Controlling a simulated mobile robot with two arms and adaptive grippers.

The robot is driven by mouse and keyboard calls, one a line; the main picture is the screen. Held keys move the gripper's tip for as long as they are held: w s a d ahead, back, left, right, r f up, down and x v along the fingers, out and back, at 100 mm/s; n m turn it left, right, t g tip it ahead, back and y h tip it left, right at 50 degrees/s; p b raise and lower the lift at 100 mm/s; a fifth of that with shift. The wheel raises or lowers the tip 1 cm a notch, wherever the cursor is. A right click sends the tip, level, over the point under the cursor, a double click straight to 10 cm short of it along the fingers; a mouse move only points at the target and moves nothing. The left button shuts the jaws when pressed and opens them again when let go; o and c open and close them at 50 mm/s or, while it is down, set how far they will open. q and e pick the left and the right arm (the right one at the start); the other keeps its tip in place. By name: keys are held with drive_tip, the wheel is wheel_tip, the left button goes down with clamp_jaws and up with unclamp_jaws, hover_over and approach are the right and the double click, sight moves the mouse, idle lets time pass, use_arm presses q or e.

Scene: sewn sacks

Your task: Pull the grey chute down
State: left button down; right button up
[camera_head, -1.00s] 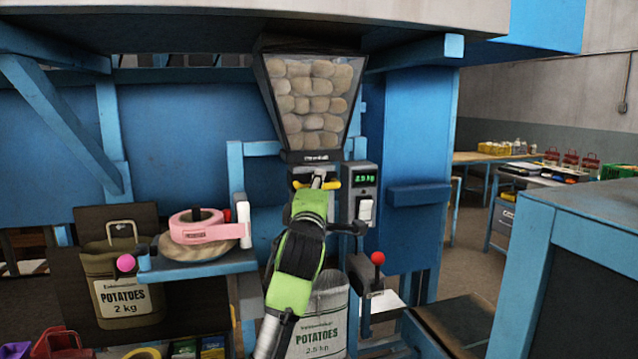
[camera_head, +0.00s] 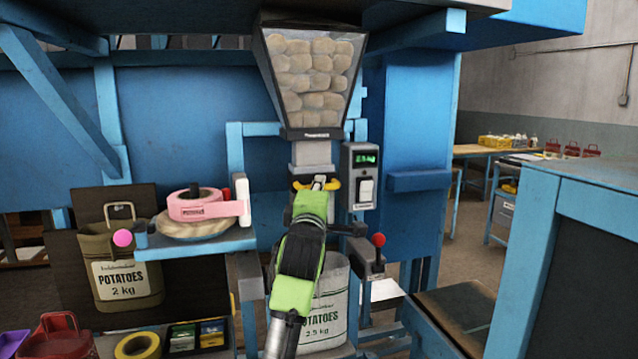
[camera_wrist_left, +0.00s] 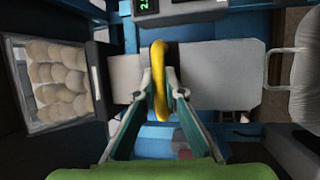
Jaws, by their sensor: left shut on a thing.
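The grey chute (camera_head: 312,155) hangs below the clear hopper (camera_head: 312,85) full of potatoes. A yellow handle (camera_head: 301,185) crosses its lower part. My left gripper (camera_head: 320,181) is shut on this handle, and its green arm hides much of what lies below. In the left wrist view the two fingers (camera_wrist_left: 161,88) close around the curved yellow handle (camera_wrist_left: 159,58). Grey chute surface (camera_wrist_left: 218,80) shows on both sides of the handle there. My right gripper is in neither view.
A pale potato sack (camera_head: 335,290) stands below the chute, partly behind my arm. A control box (camera_head: 360,165) with a green display and a red-knobbed lever (camera_head: 378,240) are close at right. A shelf with pink tape (camera_head: 200,207) is at left.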

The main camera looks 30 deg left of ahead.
use_arm(q)
wheel_tip(320, 180, down, 11)
drive_tip(key=b, duration=0.5)
drive_tip(key=shift+f, duration=0.2)
drive_tip(key=shift+w, duration=0.1)
drive_tip(key=c, duration=2.4)
unclamp_jaws()
drive_tip(key=shift+f, duration=0.1)
drive_tip(key=o, duration=0.3)
drive_tip(key=shift+r, duration=0.2)
drive_tip(key=v, duration=0.7)
drive_tip(key=shift+s+d+f, duration=0.1)
drive_tip(key=shift+s+d, duration=0.05)
drive_tip(key=shift+s, duration=0.1)
